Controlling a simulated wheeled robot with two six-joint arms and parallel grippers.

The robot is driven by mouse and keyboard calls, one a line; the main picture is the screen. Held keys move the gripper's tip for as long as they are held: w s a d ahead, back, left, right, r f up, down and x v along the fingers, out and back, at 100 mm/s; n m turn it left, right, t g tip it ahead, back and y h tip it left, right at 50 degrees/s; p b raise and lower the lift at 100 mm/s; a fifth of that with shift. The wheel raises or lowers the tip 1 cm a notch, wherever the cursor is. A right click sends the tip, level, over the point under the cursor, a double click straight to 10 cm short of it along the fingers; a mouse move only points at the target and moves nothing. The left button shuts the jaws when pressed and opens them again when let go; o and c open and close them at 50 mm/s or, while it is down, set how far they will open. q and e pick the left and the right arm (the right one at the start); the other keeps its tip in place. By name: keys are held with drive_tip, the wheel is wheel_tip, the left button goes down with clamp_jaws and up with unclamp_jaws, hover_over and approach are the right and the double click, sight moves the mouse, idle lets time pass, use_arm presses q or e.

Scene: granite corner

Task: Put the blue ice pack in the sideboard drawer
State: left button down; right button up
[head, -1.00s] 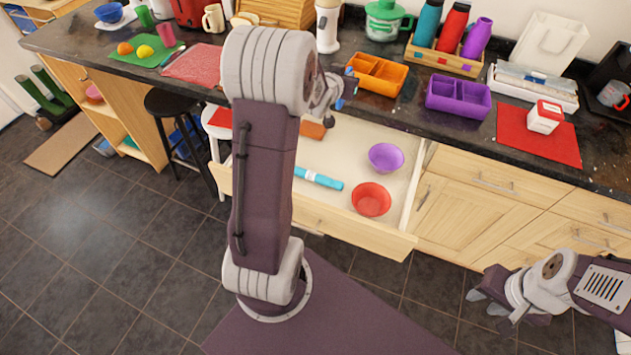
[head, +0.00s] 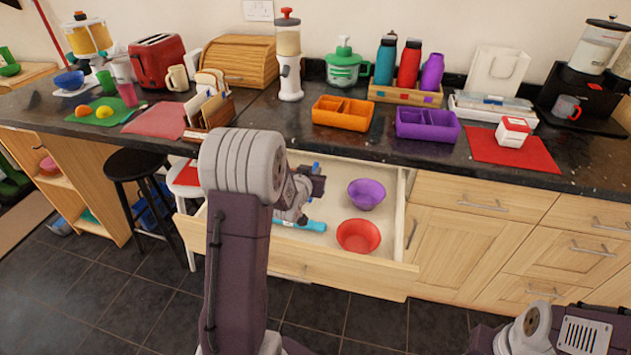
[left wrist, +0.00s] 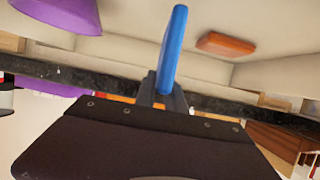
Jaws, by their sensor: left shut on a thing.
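The blue ice pack (head: 316,167) is a thin blue shape, mostly hidden at the jaws of my left gripper (head: 314,182). In the left wrist view the ice pack (left wrist: 172,45) stands edge-on between the fingers, and the left gripper is shut on it. The sideboard drawer (head: 345,277) is pulled open, and the gripper appears over its back part. A purple bowl (head: 366,194), a red bowl (head: 358,236) and a light-blue roll (head: 304,226) lie in the drawer. An orange-brown block (left wrist: 226,44) shows in the left wrist view. My right gripper's fingers are out of frame.
The dark counter (head: 280,112) runs above the drawer. Near its front edge stand an orange tray (head: 342,114), a purple tray (head: 427,125) and a letter rack (head: 210,113). A black stool (head: 140,165) stands left of the drawer.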

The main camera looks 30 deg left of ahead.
use_arm(q)
wheel_tip(320, 180, down, 2)
drive_tip(key=shift+w+r, duration=0.15)
drive_tip(key=shift+w, duration=0.05)
drive_tip(key=shift+w+a, duration=0.1)
drive_tip(key=shift+w, duration=0.3)
drive_tip(key=shift+x, duration=1.55)
drive_tip(key=shift+s, duration=0.1)
drive_tip(key=shift+b, duration=0.4)
drive_tip(key=c, duration=1.4)
unclamp_jaws()
